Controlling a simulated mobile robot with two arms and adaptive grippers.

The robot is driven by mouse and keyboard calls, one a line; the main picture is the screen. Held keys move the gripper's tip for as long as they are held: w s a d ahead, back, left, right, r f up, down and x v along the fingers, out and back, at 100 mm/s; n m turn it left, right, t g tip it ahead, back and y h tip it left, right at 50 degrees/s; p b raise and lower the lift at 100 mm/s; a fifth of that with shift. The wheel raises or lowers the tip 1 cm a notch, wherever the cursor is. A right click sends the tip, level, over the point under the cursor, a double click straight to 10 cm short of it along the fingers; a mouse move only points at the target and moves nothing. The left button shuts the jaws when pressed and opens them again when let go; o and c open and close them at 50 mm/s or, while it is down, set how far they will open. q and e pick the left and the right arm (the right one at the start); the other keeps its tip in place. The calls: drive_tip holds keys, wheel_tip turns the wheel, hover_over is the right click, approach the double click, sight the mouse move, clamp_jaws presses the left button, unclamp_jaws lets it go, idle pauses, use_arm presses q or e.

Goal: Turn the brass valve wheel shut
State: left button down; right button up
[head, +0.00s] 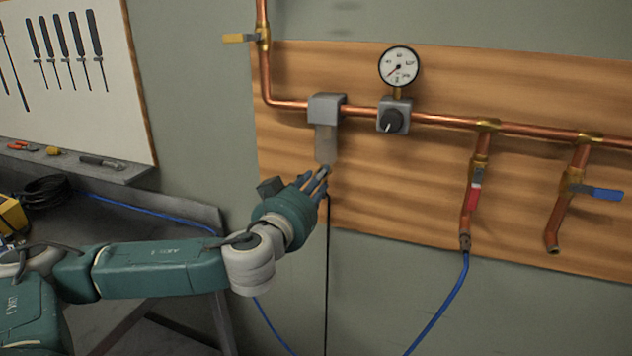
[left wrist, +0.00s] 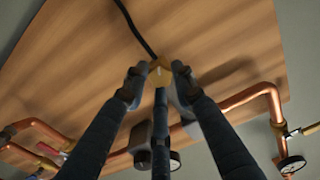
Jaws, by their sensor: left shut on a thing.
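I see no brass valve wheel in either view. My left gripper (head: 322,178) is in front of the wooden board, just below a grey bracket with a pale hanging part (head: 326,143). In the left wrist view its fingers (left wrist: 159,75) are closed around a small yellowish block (left wrist: 160,70). A black cable (left wrist: 134,25) runs from that block; it also hangs below the gripper in the head view (head: 327,265). The fingers hide much of the block, so I cannot tell its full shape. My right gripper is not in view.
Copper pipes (head: 540,128) cross the wooden board (head: 400,215), with a pressure gauge (head: 398,67), a black knob (head: 391,121), and yellow (head: 240,38), red (head: 474,197) and blue (head: 602,194) lever handles. A workbench (head: 120,196) with tools stands at the left.

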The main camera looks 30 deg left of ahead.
use_arm(q)
drive_tip(key=shift+a+r+m+p, duration=0.15)
drive_tip(key=shift+m+p, duration=1.55)
drive_tip(key=shift+m, duration=3.35)
drive_tip(key=shift+r+m+p, duration=0.1)
drive_tip(key=shift+m+p, duration=1.6)
drive_tip(key=shift+m, duration=3.3)
drive_tip(key=shift+a+r+m+p, duration=0.15)
drive_tip(key=shift+m+p, duration=1.55)
drive_tip(key=shift+m, duration=3.35)
drive_tip(key=shift+d, duration=0.1)
drive_tip(key=c, duration=1.5)
unclamp_jaws()
drive_tip(key=shift+w, duration=0.1)
drive_tip(key=shift+c, duration=0.2)
drive_tip(key=shift+o, duration=0.7)
drive_tip(key=shift+f, duration=0.25)
drive_tip(key=shift+d, duration=0.1)
